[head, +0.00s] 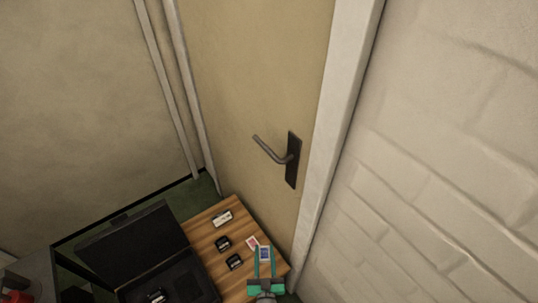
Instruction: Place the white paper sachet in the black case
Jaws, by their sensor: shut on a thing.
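My gripper (265,262) is at the bottom of the head view, with its teal fingers over the right end of the wooden table. It is shut on a small white-edged packet with a blue face (265,254), seen between the fingers. This may be the white paper sachet; the print is too small to read. Whether it touches the table I cannot tell. The black case (196,285) stands open to the left of my gripper, with its lid (130,245) tilted back. A small dark item with a pale mark (157,296) lies inside the case.
On the wooden table (205,236) lie a white-and-dark item (222,218), two small black items (223,243) (235,262) and a red-and-white packet (252,243) close to my gripper. A door with a handle (272,150) and a white brick wall (430,200) border the table.

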